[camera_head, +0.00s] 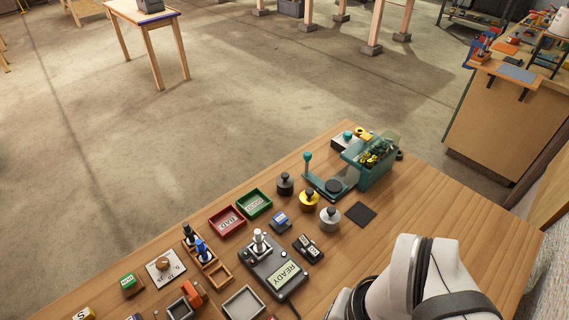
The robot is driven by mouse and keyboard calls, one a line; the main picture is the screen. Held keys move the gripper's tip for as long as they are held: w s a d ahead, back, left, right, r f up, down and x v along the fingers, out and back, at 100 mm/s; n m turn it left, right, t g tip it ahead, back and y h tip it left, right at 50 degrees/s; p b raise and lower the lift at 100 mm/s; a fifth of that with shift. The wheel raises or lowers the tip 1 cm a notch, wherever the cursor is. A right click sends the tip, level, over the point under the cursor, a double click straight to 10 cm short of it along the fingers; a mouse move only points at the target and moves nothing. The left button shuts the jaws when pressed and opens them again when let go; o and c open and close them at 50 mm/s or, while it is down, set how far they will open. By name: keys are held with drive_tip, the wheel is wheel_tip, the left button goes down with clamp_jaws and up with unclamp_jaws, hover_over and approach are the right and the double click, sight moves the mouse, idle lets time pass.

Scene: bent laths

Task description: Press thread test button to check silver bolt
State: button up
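A silver bolt (260,241) stands upright on a dark grey tester (256,262), whose display reads READY (287,275). A small blue block with a light label (281,221) lies behind the tester. A black block with two labelled faces (308,248) lies to its right. A green button-like block (129,282) sits at the left. Their labels are too small to read surely, so I cannot tell which one is the thread test button. My white arm (413,278) enters at the lower right. My gripper is outside the picture.
A wooden rack (217,272) holds a black bolt (189,234) and a blue bolt (202,250). A red tray (227,223) and a green tray (254,204) lie behind. Silver, gold and dark knobbed weights (330,218) stand right of them. The table's right side (450,215) is clear.

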drive_tip(key=shift+c, duration=0.2)
clamp_jaws()
idle(1.4)
